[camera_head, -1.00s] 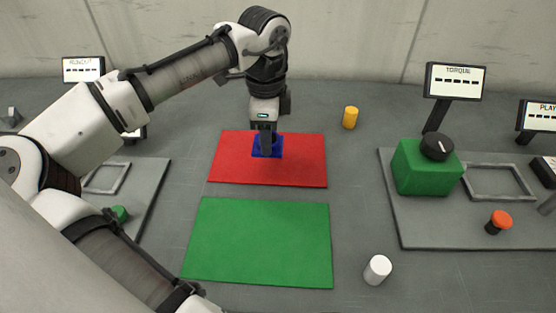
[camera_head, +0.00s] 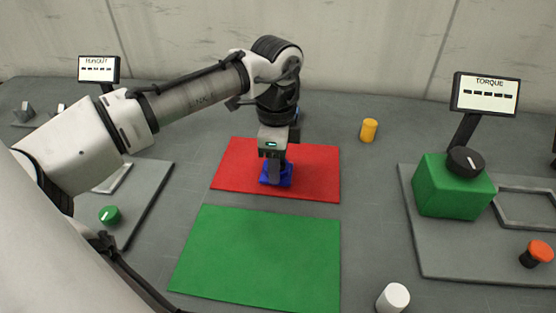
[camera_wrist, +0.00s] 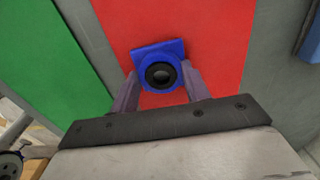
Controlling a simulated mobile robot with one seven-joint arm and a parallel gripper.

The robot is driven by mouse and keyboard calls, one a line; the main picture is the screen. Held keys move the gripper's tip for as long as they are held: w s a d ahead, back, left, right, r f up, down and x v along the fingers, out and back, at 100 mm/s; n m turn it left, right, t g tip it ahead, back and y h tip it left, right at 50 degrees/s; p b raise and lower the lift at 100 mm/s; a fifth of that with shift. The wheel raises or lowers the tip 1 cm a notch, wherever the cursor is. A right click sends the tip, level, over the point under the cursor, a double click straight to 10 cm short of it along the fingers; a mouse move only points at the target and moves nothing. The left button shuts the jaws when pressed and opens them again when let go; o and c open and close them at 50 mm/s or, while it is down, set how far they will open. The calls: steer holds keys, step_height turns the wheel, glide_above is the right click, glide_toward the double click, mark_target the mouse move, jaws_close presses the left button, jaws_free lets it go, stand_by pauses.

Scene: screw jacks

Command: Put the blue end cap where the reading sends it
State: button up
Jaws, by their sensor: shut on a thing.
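The blue end cap (camera_head: 277,174) is at the red mat (camera_head: 316,172), near its front edge; in the wrist view the cap (camera_wrist: 148,57) shows a square blue base and a round boss with a dark hole. My gripper (camera_head: 275,172) points down over the red mat and is shut on the cap; its fingers flank the boss in the wrist view (camera_wrist: 160,88). I cannot tell whether the cap touches the mat. The green mat (camera_head: 260,258) lies in front of the red one. The TORQUE display (camera_head: 485,95) and RUNOUT display (camera_head: 98,69) show only dashes.
A green block with a black knob (camera_head: 452,188) and a red-orange button (camera_head: 537,253) stand on the right grey plate (camera_head: 440,250). A yellow cylinder (camera_head: 369,130) and a white cylinder (camera_head: 393,298) stand on the table. A green knob (camera_head: 109,215) is on the left plate.

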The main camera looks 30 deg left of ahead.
steer(key=o, duration=1.2)
steer(key=shift+f, duration=0.15)
step_height(320, 180, up, 12)
